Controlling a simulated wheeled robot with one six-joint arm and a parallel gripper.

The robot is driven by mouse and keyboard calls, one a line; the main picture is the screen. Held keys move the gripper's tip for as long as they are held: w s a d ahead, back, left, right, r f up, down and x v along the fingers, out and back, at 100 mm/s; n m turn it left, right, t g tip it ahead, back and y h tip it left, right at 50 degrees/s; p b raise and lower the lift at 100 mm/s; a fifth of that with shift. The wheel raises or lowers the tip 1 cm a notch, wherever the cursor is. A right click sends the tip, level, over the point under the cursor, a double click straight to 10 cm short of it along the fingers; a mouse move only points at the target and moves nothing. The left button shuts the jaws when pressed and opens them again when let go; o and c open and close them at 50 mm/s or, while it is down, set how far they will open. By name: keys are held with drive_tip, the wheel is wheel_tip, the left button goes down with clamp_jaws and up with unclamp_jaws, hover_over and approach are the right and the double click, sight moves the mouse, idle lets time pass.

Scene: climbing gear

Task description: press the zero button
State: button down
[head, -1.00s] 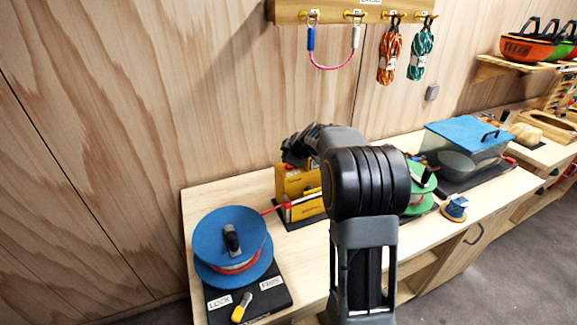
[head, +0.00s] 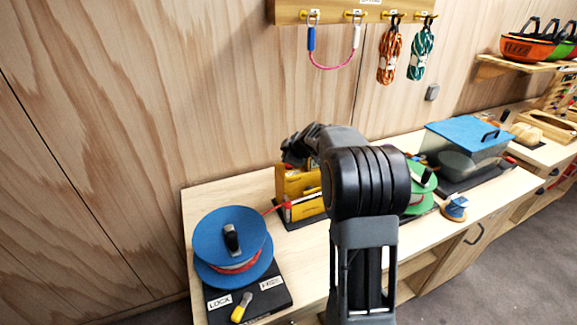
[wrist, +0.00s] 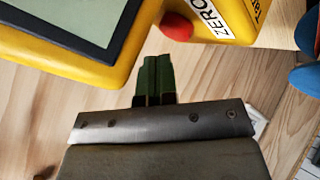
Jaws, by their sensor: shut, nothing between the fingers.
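A yellow device (head: 292,181) stands on the bench behind the blue spool, partly hidden by my arm in the head view. In the wrist view the yellow device (wrist: 150,62) fills the top, with a grey screen (wrist: 75,18) and a white ZERO label (wrist: 207,18). The red zero button (wrist: 176,26) sits beside that label. My gripper (wrist: 154,62) is shut and empty, its green fingertips pointing at the button and just below it in the picture. I cannot tell whether they touch. The fingertips are hidden in the head view.
A blue spool (head: 222,235) with red cord stands at the left on a black base with a yellow-handled lever (head: 241,307). A green spool (head: 421,190) and a clear bin with a blue lid (head: 467,141) are to the right. A wooden wall rises behind.

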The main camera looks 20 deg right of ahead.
drive_tip(key=shift+f+b, duration=0.9)
drive_tip(key=shift+b, duration=0.8)
idle(0.6)
drive_tip(key=shift+r, duration=0.9)
drive_tip(key=shift+r, duration=0.1)
drive_tip(key=shift+r+p, duration=1.3)
drive_tip(key=shift+r, duration=1.1)
